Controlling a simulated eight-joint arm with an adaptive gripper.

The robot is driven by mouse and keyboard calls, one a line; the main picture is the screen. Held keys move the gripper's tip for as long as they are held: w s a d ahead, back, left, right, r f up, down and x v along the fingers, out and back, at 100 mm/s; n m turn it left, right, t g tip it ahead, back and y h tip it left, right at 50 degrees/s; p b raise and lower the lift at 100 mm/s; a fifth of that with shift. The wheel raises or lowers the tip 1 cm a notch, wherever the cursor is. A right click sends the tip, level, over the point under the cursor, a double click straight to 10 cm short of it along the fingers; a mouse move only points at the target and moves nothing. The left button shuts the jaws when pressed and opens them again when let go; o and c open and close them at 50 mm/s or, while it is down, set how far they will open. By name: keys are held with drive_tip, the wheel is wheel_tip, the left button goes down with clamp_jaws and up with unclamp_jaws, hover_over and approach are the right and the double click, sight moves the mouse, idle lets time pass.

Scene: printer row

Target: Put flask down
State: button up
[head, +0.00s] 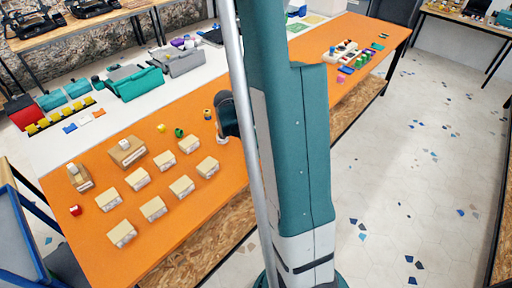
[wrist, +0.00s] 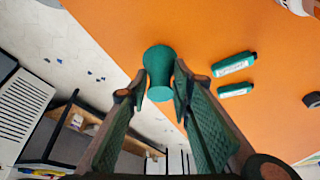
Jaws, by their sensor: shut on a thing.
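The teal flask (wrist: 159,62) shows in the wrist view as a round-topped, tapering body. My gripper (wrist: 158,84) is shut on it, one finger at each side. The flask appears over the edge of the orange tabletop (wrist: 215,30), with pale floor to its left. I cannot tell whether its base touches the table. In the head view my own column and arm cover the middle, and the gripper and flask cannot be made out there.
Two teal bottles with white labels (wrist: 234,64) lie on the orange surface right of the flask. In the head view the orange table (head: 200,215) holds several tan boxes (head: 153,208) at left and small coloured items (head: 345,69) at right.

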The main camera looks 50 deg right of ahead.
drive_tip(key=o, duration=0.7)
drive_tip(key=shift+o, duration=0.2)
drive_tip(key=shift+r, duration=0.1)
drive_tip(key=p+v, duration=0.2)
drive_tip(key=v, duration=1)
drive_tip(key=shift+a, duration=0.1)
idle(0.4)
drive_tip(key=s+a+r+n+t+y, duration=0.1)
drive_tip(key=a+r+n+t, duration=0.1)
drive_tip(key=a+r+n, duration=0.55)
drive_tip(key=a+r+n+t, duration=0.3)
drive_tip(key=a+r+n, duration=0.15)
drive_tip(key=a, duration=0.55)
drive_tip(key=s+a+r+n+t+y, duration=0.1)
drive_tip(key=s+a+r+n+t, duration=0.1)
drive_tip(key=a, duration=0.6)
drive_tip(key=s+a+r+n+t+y, duration=0.2)
drive_tip(key=s+a+r+n, duration=0.2)
drive_tip(key=s+a+n, duration=0.2)
drive_tip(key=a+n, duration=0.2)
drive_tip(key=n, duration=0.1)
